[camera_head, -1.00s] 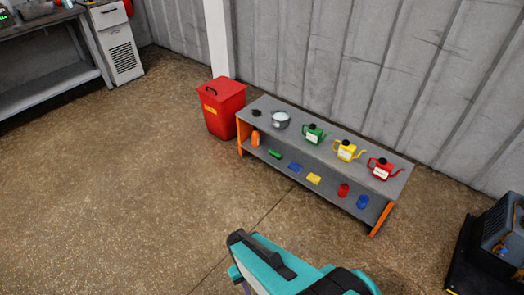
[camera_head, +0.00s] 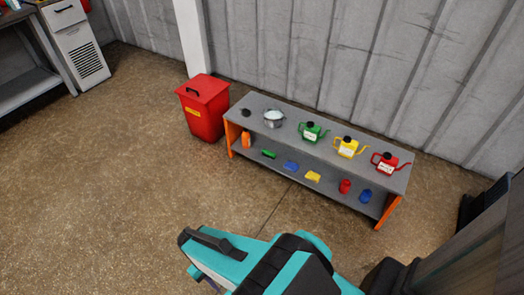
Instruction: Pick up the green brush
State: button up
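A small green object (camera_head: 268,154), which looks like the green brush, lies on the lower shelf of a low grey bench (camera_head: 230,110) with orange ends. It is near the left end, just right of an orange item. It is too small to make out bristles or a handle. Part of my teal and black arm reaches into the bottom of the picture, well in front of the bench and apart from it. I cannot see my gripper's fingertips.
The lower shelf also holds blue and yellow pieces (camera_head: 312,176) and red and blue cans (camera_head: 345,186). Green, yellow and red watering cans (camera_head: 389,163) and a pot stand on top. A red bin (camera_head: 203,108) is left. Floor in front is clear; a dark structure fills the lower right.

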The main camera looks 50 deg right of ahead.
aim_at(271, 155)
jog(key=z, duration=0.1)
jog(key=i, duration=1.1)
jog(key=z, duration=0.25)
